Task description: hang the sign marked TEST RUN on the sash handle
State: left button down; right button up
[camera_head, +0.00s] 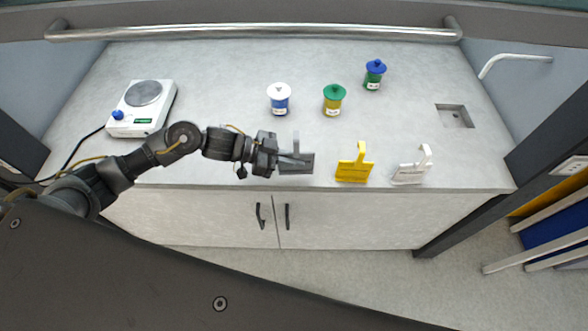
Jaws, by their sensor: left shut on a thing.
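The sash handle (250,32) is a long metal bar across the top of the head view. Three signs with hook tops are at the bench's front edge: a dark grey sign (298,166), a yellow sign (353,170) and a white sign (408,174). Their lettering is too small to read, so I cannot tell which is marked TEST RUN. My left gripper (284,160) is shut on the grey sign, at its left side and upper part, and partly hides it. I cannot tell whether that sign touches the bench. My right gripper is not in view.
A small sink (455,116) and a bent spout (512,58) are at the right.

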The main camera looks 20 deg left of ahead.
aim_at(293, 169)
pick_arm(q)
jog(key=shift+f, duration=0.6)
notch_tip(293, 169, down, 3)
jog(key=shift+f+p, duration=0.15)
jog(key=shift+p, duration=0.55)
jog(key=shift+f, duration=0.1)
jog(key=shift+f, duration=0.15)
jog(key=c, duration=2)
grip_release()
jog(key=shift+f, duration=0.1)
jog(key=o, duration=0.4)
jog(key=shift+o, duration=0.2)
